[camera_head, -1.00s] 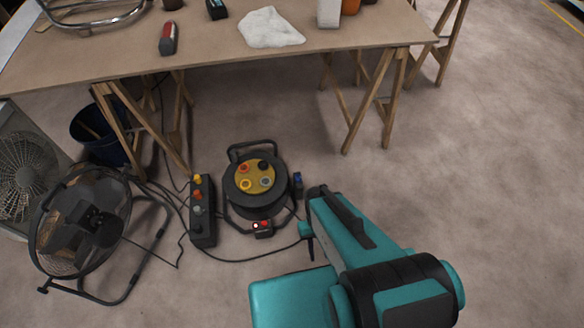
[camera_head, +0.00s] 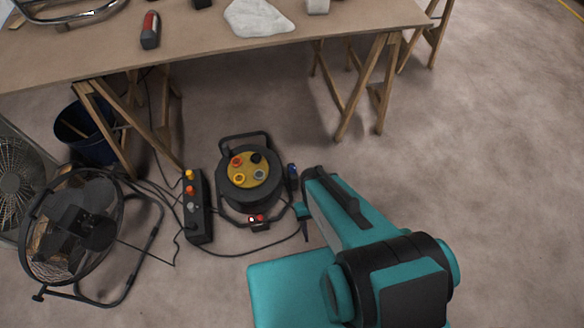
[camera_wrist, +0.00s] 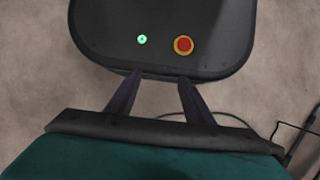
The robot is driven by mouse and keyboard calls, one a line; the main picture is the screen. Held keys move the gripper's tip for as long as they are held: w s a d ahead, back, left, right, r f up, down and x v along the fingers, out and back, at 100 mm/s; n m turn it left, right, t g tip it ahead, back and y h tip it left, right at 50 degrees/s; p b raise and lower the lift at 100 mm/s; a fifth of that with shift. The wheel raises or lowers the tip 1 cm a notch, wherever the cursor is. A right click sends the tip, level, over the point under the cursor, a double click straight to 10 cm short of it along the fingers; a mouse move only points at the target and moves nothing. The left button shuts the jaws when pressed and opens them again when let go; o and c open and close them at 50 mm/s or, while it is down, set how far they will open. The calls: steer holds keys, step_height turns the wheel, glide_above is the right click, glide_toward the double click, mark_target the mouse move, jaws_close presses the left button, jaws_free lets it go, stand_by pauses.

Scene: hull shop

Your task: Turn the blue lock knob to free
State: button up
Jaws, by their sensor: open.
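A small blue part (camera_head: 292,170) shows at the right side of the black cable reel (camera_head: 222,191) on the floor. It looks like the blue knob, but its shape and setting are too small to tell. The reel has a yellow face (camera_head: 247,169) with red, black, yellow and grey-blue round parts. My gripper (camera_wrist: 160,78) is open and empty in the wrist view, its two dark fingers apart. The blue part does not show in the wrist view. In the head view my arm reaches to just right of the reel, and the fingers are mostly hidden.
A black box (camera_head: 200,226) with coloured knobs stands left of the reel, with cables around it. A floor fan (camera_head: 76,228) and a dark blue bucket (camera_head: 84,131) are farther left. A wooden trestle table (camera_head: 200,51) stands behind. The floor at right is clear.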

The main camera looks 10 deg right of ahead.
steer(key=w+f+t+b, duration=0.1)
steer(key=w+f+b, duration=0.45)
steer(key=w, duration=0.45)
steer(key=t+b, duration=0.4)
steer(key=b, duration=1.6)
glide_above(293, 167)
steer(key=shift+a+f, duration=0.1)
steer(key=shift+f, duration=0.5)
steer(key=shift+s+f, duration=0.1)
steer(key=shift+f, duration=0.05)
step_height(293, 167, down, 14)
steer(key=b, duration=0.4)
steer(key=shift+r, duration=0.2)
steer(key=c, duration=1)
